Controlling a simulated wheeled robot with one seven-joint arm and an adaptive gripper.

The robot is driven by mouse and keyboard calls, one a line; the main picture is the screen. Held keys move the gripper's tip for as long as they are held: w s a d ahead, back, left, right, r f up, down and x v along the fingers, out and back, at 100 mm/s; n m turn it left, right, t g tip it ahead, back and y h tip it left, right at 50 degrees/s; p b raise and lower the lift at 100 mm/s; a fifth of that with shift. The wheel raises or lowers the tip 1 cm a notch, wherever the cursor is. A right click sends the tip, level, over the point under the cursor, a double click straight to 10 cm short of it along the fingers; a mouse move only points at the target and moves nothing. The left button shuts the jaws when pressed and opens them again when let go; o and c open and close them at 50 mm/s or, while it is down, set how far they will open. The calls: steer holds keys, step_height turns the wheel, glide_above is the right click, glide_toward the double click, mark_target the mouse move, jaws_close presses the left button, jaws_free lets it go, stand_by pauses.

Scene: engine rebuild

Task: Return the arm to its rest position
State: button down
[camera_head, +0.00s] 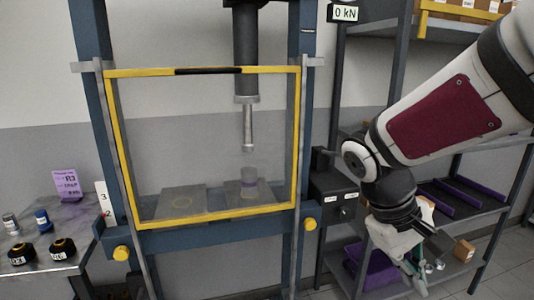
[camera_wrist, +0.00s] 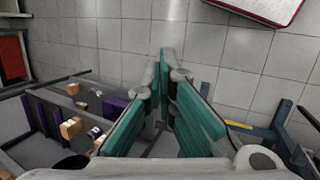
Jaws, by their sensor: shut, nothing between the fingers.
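My gripper (camera_head: 418,280) hangs at the lower right in the head view, below my bent arm and in front of the grey shelf rack. Its green fingers also show in the wrist view (camera_wrist: 165,75), with their tips together and nothing between them. The tips point over bare tiled floor. The arm is to the right of the blue press and apart from its yellow-framed guard.
A side table (camera_head: 60,262) with small parts stands left. The shelf rack (camera_head: 480,240) holds purple bins and boxes. Tiled floor (camera_wrist: 225,60) is clear.

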steer(key=s+a+r+m+t+y+p, duration=0.1)
steer(key=s+a+r+t+y, duration=0.1)
steer(key=s, duration=0.4)
steer(key=s+a+r+m+t+y, duration=0.2)
steer(key=s+a+r+t+y, duration=0.1)
steer(key=s, duration=0.3)
steer(key=shift+p+v, duration=0.35)
steer(key=shift+v, duration=0.4)
steer(key=shift+a, duration=0.1)
stand_by(0.5)
